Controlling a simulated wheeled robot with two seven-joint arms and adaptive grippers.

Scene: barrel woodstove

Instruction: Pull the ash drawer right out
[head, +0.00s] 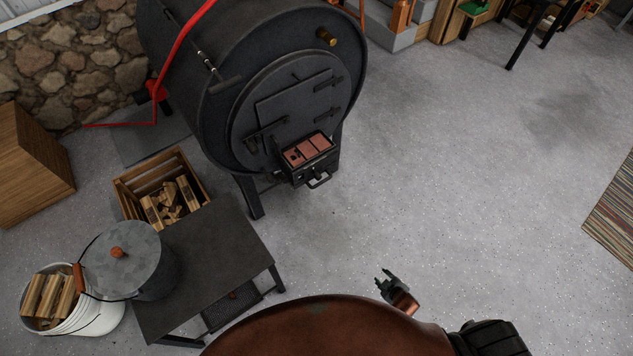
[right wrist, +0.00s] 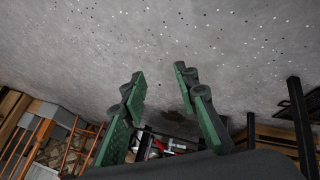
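The black barrel woodstove (head: 215,100) stands at the upper middle of the head view. Low on its front, a dark box front with a pale U-shaped handle (head: 320,181) appears to be the ash drawer (head: 297,178). Reddish-brown blocks (head: 308,150) show in the opening or ledge just above it. I cannot tell whether the drawer is pulled out at all. My right gripper (head: 385,282) is in front of the stove, well apart from the handle. In the right wrist view its green-padded fingers (right wrist: 160,98) are spread, with nothing between them. My left gripper is not in view.
A low dark table (head: 215,245) with a lidded grey pot (head: 120,260) stands at left front. A wooden crate of firewood (head: 190,170) and a white bucket of logs (head: 95,318) are nearby. The floor (head: 460,190) right of the stove is clear.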

